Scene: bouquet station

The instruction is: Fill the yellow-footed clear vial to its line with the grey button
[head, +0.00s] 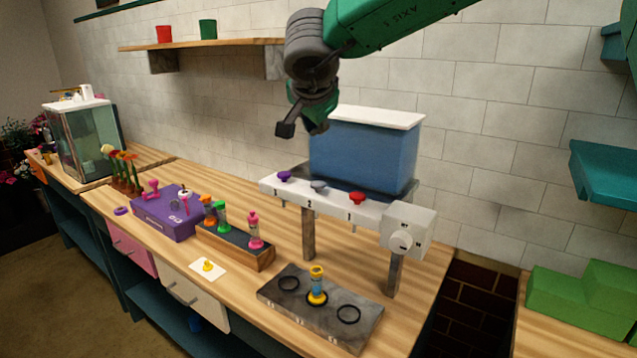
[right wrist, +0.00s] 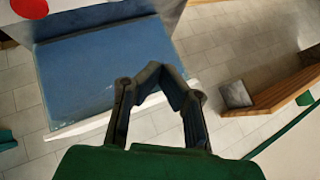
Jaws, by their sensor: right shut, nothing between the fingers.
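The yellow-footed clear vial (head: 317,284) stands upright in the middle ring of the dark grey stone plate (head: 345,328). Its middle looks bluish; its line and fill level are too small to tell. The grey button (head: 319,186) sits on the white dispenser bar (head: 336,199), between the purple button (head: 284,176) and the red button (head: 356,198). My right gripper (head: 297,130) is above and behind the bar's left end, apart from the buttons. In the right wrist view its fingers (right wrist: 157,72) meet with nothing between them. My left gripper is not in view.
A blue tank (head: 362,156) with a white lid stands behind the bar. A white dial box (head: 408,230) is at its right end. A wooden rack (head: 236,244) with small vials and a purple box (head: 168,215) stand left. Green blocks (head: 583,300) are far right.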

